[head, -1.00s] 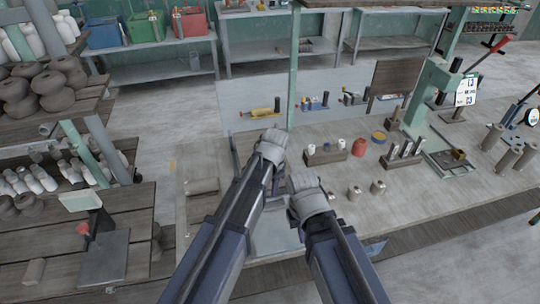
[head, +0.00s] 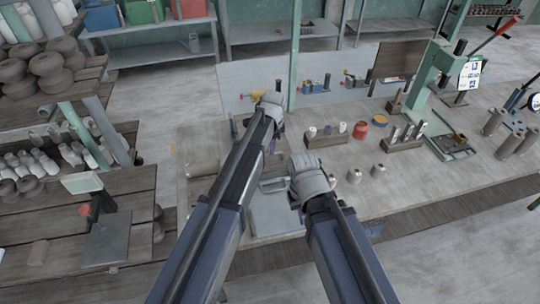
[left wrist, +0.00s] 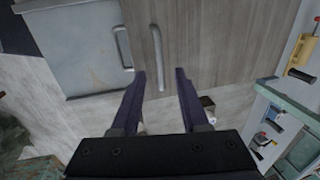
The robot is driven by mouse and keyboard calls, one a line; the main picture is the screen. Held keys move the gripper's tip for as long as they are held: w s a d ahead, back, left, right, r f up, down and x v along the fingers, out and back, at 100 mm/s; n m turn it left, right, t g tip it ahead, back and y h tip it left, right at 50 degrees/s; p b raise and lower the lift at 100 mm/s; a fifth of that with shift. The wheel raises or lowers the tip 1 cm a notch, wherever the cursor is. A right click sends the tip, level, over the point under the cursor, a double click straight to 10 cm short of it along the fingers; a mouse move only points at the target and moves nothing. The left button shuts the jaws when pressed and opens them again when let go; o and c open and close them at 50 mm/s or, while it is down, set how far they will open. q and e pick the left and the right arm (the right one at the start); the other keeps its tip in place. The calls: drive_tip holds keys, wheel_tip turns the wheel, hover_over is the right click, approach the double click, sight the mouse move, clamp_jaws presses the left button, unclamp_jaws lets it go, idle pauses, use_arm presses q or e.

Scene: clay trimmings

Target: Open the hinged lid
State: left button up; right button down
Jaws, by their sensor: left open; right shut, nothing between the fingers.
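A grey panel with a bar handle (head: 272,184) lies on the bench beneath and between my arms. The left wrist view shows a grey panel (left wrist: 75,60) with a handle (left wrist: 123,48) at its edge, beside a wood-grained panel (left wrist: 215,40) with its own curved handle (left wrist: 157,58). I cannot tell which panel is the hinged lid. My left gripper (left wrist: 162,88) is open and empty, its fingertips just short of the wood panel's handle, which lies between their lines. In the head view, my left forearm hides that spot. My right gripper (head: 310,180) is shut and empty above the bench.
A low wooden block (head: 328,140) holding small pieces and a red pot (head: 360,130) stand to the right. A back panel (head: 340,92) with tools closes the bench's far side. A green post (head: 296,50) rises behind my left gripper. Shelves with pots stand at the left.

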use_arm(q)
drive_tip(key=f+b, duration=0.1)
drive_tip(key=f, duration=0.1)
drive_tip(key=f+b, duration=0.2)
drive_tip(key=shift+w+a+f, duration=0.1)
drive_tip(key=shift+w+a, duration=0.05)
drive_tip(key=shift+w, duration=0.25)
drive_tip(key=shift+c, duration=0.2)
clamp_jaws()
idle(0.9)
